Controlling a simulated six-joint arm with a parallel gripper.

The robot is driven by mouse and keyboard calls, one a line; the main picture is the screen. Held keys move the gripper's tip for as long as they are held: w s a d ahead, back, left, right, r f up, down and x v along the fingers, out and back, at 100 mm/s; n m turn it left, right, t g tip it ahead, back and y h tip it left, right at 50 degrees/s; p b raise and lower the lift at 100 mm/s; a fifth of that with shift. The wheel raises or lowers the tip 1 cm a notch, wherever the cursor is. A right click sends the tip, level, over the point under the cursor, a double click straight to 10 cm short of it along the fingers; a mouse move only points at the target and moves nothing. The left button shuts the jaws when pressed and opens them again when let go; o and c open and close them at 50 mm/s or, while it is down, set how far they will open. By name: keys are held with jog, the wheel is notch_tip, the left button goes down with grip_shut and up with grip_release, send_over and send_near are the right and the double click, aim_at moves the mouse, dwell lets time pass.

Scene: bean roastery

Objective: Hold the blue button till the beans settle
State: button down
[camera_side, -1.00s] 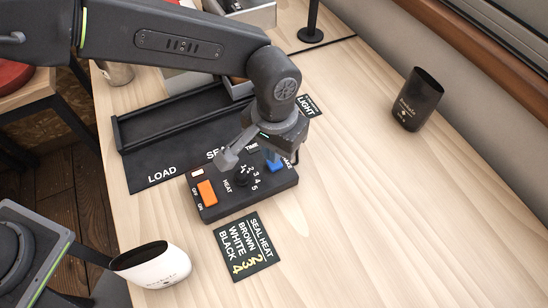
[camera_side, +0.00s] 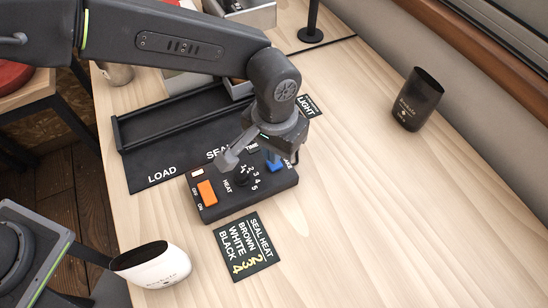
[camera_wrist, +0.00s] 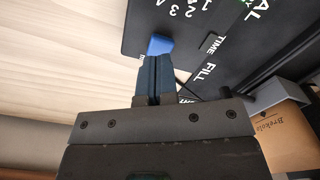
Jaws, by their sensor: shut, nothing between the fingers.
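The blue button (camera_side: 275,165) sits at the right end of the black control box (camera_side: 222,204), beside a partly hidden label. My gripper (camera_side: 271,150) points down over it, with its fingertips close to or touching the button. In the wrist view the shut, empty fingers (camera_wrist: 154,66) end right at the blue button (camera_wrist: 160,44). I cannot tell whether the button is pressed in. No beans can be made out in either view.
The box also carries an orange switch (camera_side: 207,193) and a numbered heat dial (camera_side: 241,178). A SEAL HEAT card (camera_side: 247,247) lies in front. A white bag (camera_side: 153,266) is at lower left, a black bag (camera_side: 418,98) at right. The table right of the box is clear.

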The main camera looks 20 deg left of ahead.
jog(key=shift+f, duration=0.25)
jog(key=shift+f, duration=0.75)
jog(key=shift+f, duration=0.35)
dwell(1.5)
dwell(0.3)
jog(key=shift+r, duration=3.05)
